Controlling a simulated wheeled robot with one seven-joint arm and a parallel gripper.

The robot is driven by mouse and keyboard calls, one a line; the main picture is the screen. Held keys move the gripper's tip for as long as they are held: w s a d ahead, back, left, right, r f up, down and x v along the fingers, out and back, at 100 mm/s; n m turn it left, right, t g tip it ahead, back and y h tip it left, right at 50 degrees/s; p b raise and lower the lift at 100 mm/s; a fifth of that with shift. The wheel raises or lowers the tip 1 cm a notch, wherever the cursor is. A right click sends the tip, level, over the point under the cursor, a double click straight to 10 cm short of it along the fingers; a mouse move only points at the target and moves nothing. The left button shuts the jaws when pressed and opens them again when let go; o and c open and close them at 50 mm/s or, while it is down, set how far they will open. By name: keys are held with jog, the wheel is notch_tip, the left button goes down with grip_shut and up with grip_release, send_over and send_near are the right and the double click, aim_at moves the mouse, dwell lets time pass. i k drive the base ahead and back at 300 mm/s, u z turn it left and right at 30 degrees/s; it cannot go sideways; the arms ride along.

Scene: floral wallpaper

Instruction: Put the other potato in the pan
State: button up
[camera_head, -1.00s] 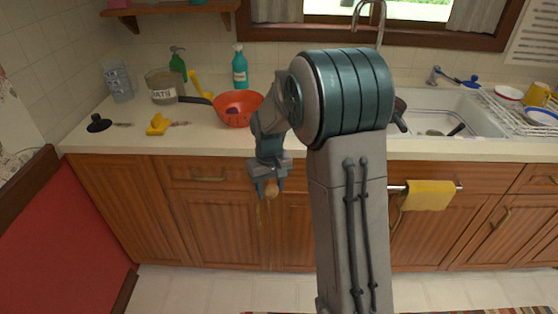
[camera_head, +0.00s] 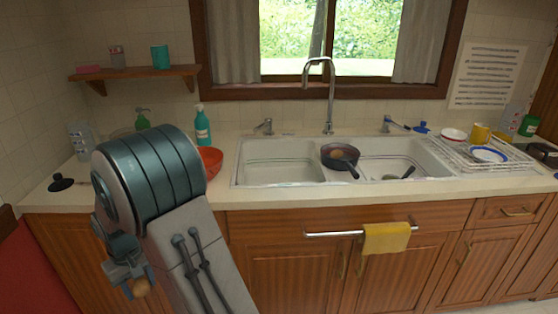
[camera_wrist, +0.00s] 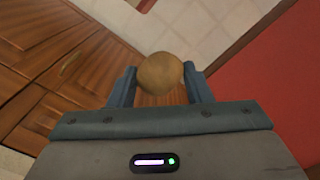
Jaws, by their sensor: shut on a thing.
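My gripper (camera_head: 133,286) is shut on a round brown potato (camera_head: 141,288), held low in front of the cabinet doors at the left. The wrist view shows the potato (camera_wrist: 160,73) between both fingers. A dark pan (camera_head: 342,167) sits at the sink, around the divider between the two basins, its handle pointing to the front right. Something brown-orange (camera_head: 345,154) shows inside the pan, perhaps a potato. My gripper is well to the left of the pan and below the counter top.
A red-orange bowl (camera_head: 209,160) stands on the counter, partly behind my arm. The faucet (camera_head: 329,95) rises behind the pan. A dish rack (camera_head: 480,156) with dishes is at right. A yellow towel (camera_head: 386,238) hangs on a bar below the sink. The counter's front edge lies between gripper and pan.

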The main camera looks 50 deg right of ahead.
aim_at(340, 169)
jog(key=u, duration=1.15)
jog(key=k, duration=1.6)
jog(key=z, duration=2.25)
jog(key=i, duration=0.2)
jog(key=z, duration=0.05)
